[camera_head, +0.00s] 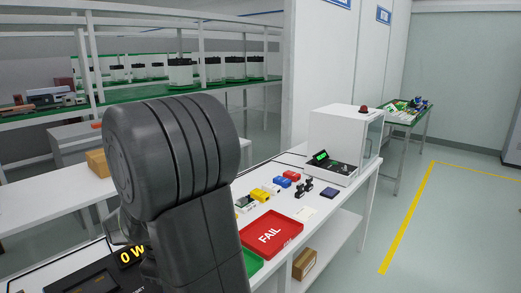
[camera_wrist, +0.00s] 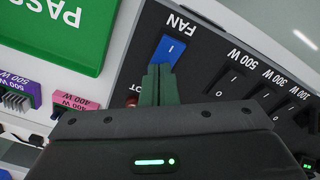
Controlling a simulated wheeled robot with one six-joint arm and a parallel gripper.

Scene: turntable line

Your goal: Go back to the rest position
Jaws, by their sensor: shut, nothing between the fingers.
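In the wrist view my gripper (camera_wrist: 160,72) is shut and empty, its two green fingertips together. The tips are just at the lower edge of the blue FAN switch (camera_wrist: 168,50) on a dark switch panel (camera_wrist: 215,75); I cannot tell whether they touch it. A red part by the fingers is partly covered. In the head view my dark arm fills the middle foreground and hides my gripper. A dark unit with a yellow "0 W" display (camera_head: 130,255) shows at the lower left, partly behind my arm.
A green PASS tray (camera_wrist: 60,30) and blocks marked in watts, purple (camera_wrist: 20,97) and pink (camera_wrist: 75,103), lie left of the panel. On the white table are a red FAIL tray (camera_head: 285,225), several small coloured parts and a white tester (camera_head: 335,135). Floor at right is clear.

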